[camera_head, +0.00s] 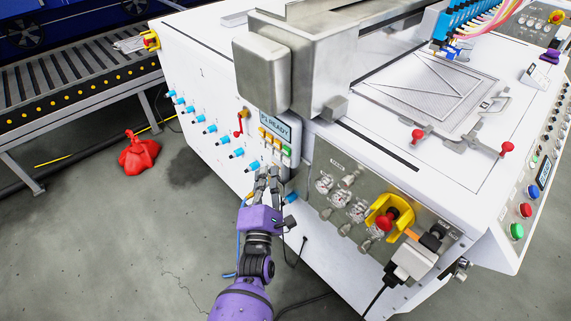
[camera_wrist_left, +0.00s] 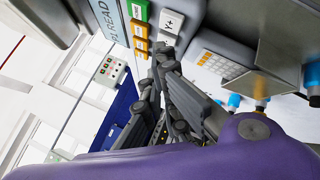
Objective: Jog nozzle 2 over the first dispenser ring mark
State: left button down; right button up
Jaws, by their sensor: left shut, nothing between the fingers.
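The control panel with a display (camera_head: 275,123) reading "P1 READY" is on the machine's front left side. Below the display are yellow-orange buttons, a green button (camera_head: 287,150) and pale keys. In the left wrist view a white "Y+" key (camera_wrist_left: 171,22) is beside the green button (camera_wrist_left: 138,9) and orange buttons (camera_wrist_left: 139,30). My left gripper (camera_head: 267,171) is shut and empty, its fingertips (camera_wrist_left: 163,52) close to the lower keys; contact cannot be told. The blue nozzle row (camera_head: 466,17) with coloured hoses is at the upper right. I cannot make out nozzle numbers or a ring mark. My right gripper is not in view.
A hatched metal plate (camera_head: 425,85) lies on the white machine top, with red-knobbed clamps (camera_head: 418,136) at its front. A yellow-collared red knob (camera_head: 388,217) juts out right of my gripper. A roller conveyor (camera_head: 70,85) and red object (camera_head: 139,154) are at left.

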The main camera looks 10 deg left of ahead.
pick_arm(q)
jog(key=shift+w+d, duration=0.35)
jog(key=shift+w, duration=0.1)
dwell(0.5)
dwell(0.6)
jog(key=shift+w+d, duration=0.25)
jog(key=shift+w, duration=0.05)
jog(key=shift+w+d+b, duration=0.4)
jog(key=shift+w+b, duration=0.05)
jog(key=shift+b, duration=0.1)
dwell(0.9)
dwell(2.9)
jog(key=shift+s+a+p, duration=0.4)
jog(key=shift+s+a, duration=0.25)
jog(key=shift+s, duration=0.15)
